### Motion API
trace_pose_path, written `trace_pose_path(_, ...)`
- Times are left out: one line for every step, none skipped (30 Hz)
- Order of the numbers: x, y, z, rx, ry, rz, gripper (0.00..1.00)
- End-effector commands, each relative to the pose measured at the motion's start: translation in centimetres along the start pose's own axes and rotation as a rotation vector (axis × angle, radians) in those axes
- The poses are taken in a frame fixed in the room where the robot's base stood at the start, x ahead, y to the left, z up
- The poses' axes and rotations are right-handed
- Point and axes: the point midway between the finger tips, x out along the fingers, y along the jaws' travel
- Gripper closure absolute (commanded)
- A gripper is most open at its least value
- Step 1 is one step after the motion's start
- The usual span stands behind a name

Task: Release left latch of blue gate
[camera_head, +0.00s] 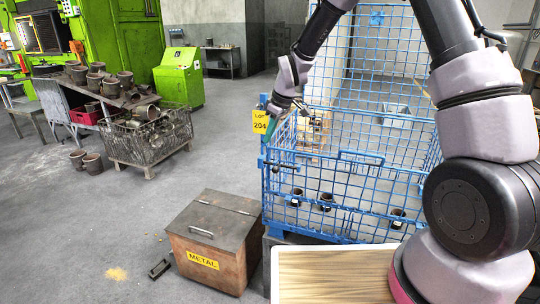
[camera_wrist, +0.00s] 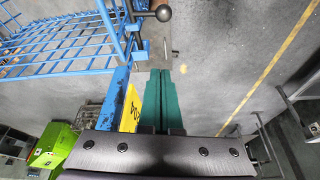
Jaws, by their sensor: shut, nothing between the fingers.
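The blue wire gate (camera_head: 350,205) forms the front of a blue mesh cage. It also shows at the upper left of the wrist view (camera_wrist: 60,52). My gripper (camera_head: 268,138) is at the cage's left front post, beside the yellow LOT 204 sign. Its teal fingers (camera_wrist: 160,72) are shut and empty in the wrist view, with the knob beyond their tips and apart from them.
The yellow sign (camera_head: 260,122) and blue post (camera_wrist: 118,92) are close beside my fingers. A brown METAL box (camera_head: 213,240) stands in front of the cage's left side. Dark cups (camera_head: 326,201) stand inside the cage. The floor to the left is mostly open.

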Motion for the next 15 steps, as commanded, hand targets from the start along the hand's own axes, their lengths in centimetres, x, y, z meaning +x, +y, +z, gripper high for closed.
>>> trace_pose_path(0.5, 0.0, 0.0, 0.0, -0.002, -0.002, 1.0)
trace_pose_path(0.8, -0.1, 0.1, 0.0, -0.002, -0.002, 1.0)
trace_pose_path(1.4, -0.1, 0.1, 0.0, -0.002, -0.002, 1.0)
trace_pose_path(1.9, -0.1, 0.1, 0.0, -0.003, -0.003, 1.0)
trace_pose_path(2.4, -0.1, 0.1, -0.001, -0.004, -0.003, 1.0)
trace_pose_path(3.2, -0.1, 0.1, -0.001, -0.003, -0.003, 1.0)
trace_pose_path(3.9, -0.1, 0.1, 0.0, -0.004, -0.004, 1.0)
trace_pose_path(4.5, -0.1, 0.1, 0.001, -0.004, -0.004, 1.0)
trace_pose_path(5.4, -0.1, 0.1, 0.0, -0.004, -0.003, 1.0)
trace_pose_path(6.1, -0.1, 0.1, 0.0, -0.004, -0.003, 1.0)
trace_pose_path(6.8, -0.1, 0.1, -0.001, -0.003, -0.003, 1.0)
trace_pose_path(7.7, -0.2, 0.1, 0.0, -0.004, -0.003, 1.0)
trace_pose_path(8.3, -0.1, 0.1, 0.001, -0.004, -0.003, 1.0)
trace_pose_path(8.9, -0.1, 0.1, 0.0, -0.003, -0.003, 1.0)
trace_pose_path(9.6, -0.1, 0.1, 0.0, -0.003, -0.002, 1.0)
